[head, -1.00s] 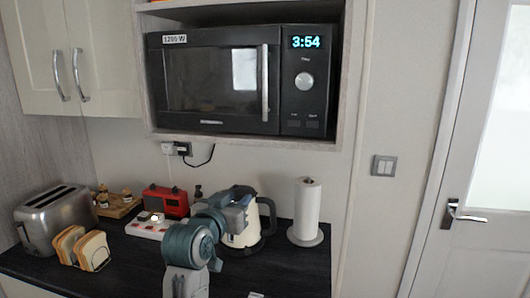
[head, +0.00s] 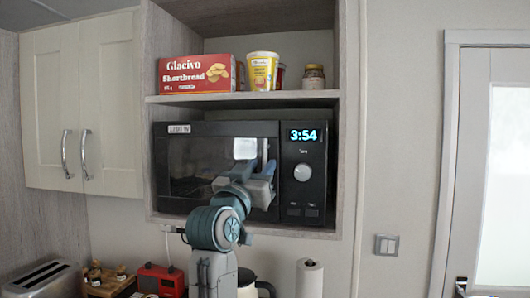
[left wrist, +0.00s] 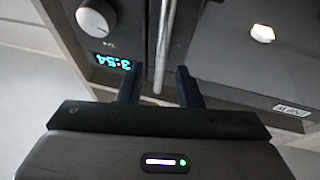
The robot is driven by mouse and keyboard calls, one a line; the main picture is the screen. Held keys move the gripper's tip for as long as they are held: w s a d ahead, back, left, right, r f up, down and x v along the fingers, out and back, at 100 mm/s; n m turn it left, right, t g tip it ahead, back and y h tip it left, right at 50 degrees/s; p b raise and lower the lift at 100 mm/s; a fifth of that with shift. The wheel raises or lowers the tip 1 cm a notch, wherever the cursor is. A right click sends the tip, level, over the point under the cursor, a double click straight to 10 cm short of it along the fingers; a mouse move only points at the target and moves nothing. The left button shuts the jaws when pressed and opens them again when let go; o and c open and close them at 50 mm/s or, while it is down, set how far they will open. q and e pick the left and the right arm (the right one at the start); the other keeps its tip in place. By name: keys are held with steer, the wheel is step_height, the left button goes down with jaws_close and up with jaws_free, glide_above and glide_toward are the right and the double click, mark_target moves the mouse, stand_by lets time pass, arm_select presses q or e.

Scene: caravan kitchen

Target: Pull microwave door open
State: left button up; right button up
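The black microwave (head: 303,215) sits in a wall cubby, its dark glass door (head: 190,160) shut. Its clock reads 3:54 above a round silver knob (head: 302,172). My left gripper (head: 266,172) is raised in front of the door's right edge and hides part of the handle in the head view. The left wrist view shows the picture turned over, with the silver handle bar (left wrist: 163,45) running between the two dark fingers of my left gripper (left wrist: 159,83). The fingers are apart, with gaps to the bar on both sides. My right gripper is not in view.
A shelf (head: 240,98) above the microwave holds a red shortbread box (head: 195,74), a yellow tub (head: 262,71) and a jar (head: 314,77). Cream cupboards (head: 82,105) hang at left. A toaster (head: 42,278), red radio (head: 160,280), kettle (head: 247,284) and paper roll (head: 309,278) stand below.

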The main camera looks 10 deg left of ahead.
mark_target(264, 162)
arm_select(q)
steer(key=shift+p+x, duration=0.55)
steer(key=shift+x, duration=1.1)
jaws_close()
